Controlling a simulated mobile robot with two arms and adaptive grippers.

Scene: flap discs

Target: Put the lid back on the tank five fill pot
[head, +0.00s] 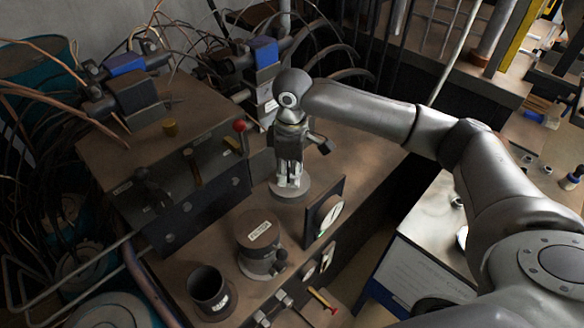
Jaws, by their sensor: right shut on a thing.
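My right gripper (289,172) points down above the brown bench top, shut on a round grey lid (290,189) at its fingertips. I cannot tell whether the lid touches the bench top or hangs just above it. A dark, open-topped pot (221,305) with a white label stands at the lower left, apart from the lid. Its label is too small to read, so I cannot confirm it is the tank five fill pot. My left gripper is not in view.
A wider, closed, labelled canister (256,256) stands between the open pot and my right gripper. A box with levers and a red knob (239,126) is at left. Cables and valve blocks crowd the back.

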